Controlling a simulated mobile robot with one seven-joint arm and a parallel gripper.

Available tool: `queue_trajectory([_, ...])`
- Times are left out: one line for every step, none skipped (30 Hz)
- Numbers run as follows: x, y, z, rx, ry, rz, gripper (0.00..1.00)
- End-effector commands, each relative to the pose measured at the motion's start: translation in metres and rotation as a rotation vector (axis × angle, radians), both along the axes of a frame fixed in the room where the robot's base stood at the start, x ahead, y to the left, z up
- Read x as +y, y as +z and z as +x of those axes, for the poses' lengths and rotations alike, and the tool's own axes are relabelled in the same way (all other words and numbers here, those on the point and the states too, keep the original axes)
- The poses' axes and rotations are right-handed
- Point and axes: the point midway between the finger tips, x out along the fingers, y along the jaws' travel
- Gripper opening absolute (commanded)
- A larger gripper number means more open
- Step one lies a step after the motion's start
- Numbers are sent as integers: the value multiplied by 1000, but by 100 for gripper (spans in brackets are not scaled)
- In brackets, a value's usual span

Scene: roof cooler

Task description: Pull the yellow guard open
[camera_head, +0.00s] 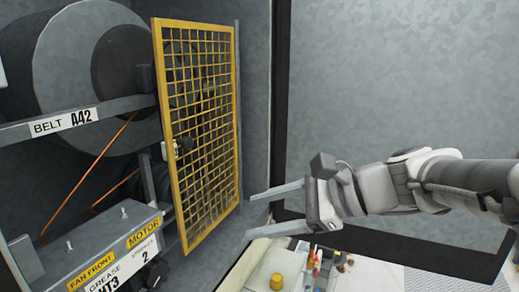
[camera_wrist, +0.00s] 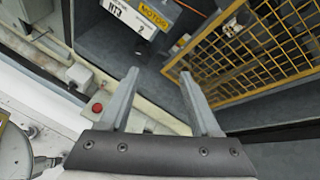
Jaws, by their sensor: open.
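The yellow guard (camera_head: 238,110) is a mesh panel in a yellow frame, upright beside a grey post. Its left edge looks nearer to me than its right edge, so it stands at an angle. A pale and dark latch or handle (camera_head: 180,147) sits partway up its left side. In the wrist view the guard (camera_wrist: 215,97) fills the upper right, with the handle (camera_wrist: 235,24) near the top. My gripper (camera_head: 275,210) is open and empty, right of the guard in the head view, fingers pointing left. In the wrist view my gripper (camera_wrist: 160,73) appears apart from the guard.
A grey drum (camera_head: 65,60) and a bar labelled BELT A42 (camera_head: 55,127) are left of the guard. A grey motor box (camera_head: 105,240) stands below them. Small items and a yellow pot (camera_head: 276,282) lie below my gripper. A grey wall is behind my arm.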

Motion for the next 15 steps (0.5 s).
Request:
queue_trajectory([1, 6, 17, 62, -46, 106, 64])
queue_trajectory([2, 12, 26, 97, -72, 168, 64])
queue_trajectory([2, 21, 37, 140, -101, 249, 64])
queue_trajectory([1, 27, 45, 167, -122, 303, 64])
queue_trajectory([0, 32, 52, 193, -138, 354, 64])
queue_trajectory([-2, 39, 60, 224, -157, 415, 64])
queue_trajectory([-3, 43, 66, 243, -168, 454, 64])
queue_trajectory([-5, 47, 71, 260, -177, 490, 64])
queue_trajectory([-7, 52, 76, 278, -187, 528, 64])
queue_trajectory([-8, 54, 80, 288, -194, 552, 64])
queue_trajectory([-9, 56, 82, 298, -198, 570, 64])
queue_trajectory([-10, 59, 85, 306, -202, 589, 64])
queue_trajectory([-9, 60, 87, 310, -203, 598, 64])
queue_trajectory([-8, 61, 88, 313, -205, 605, 64])
queue_trajectory([-6, 62, 90, 315, -205, 609, 64])
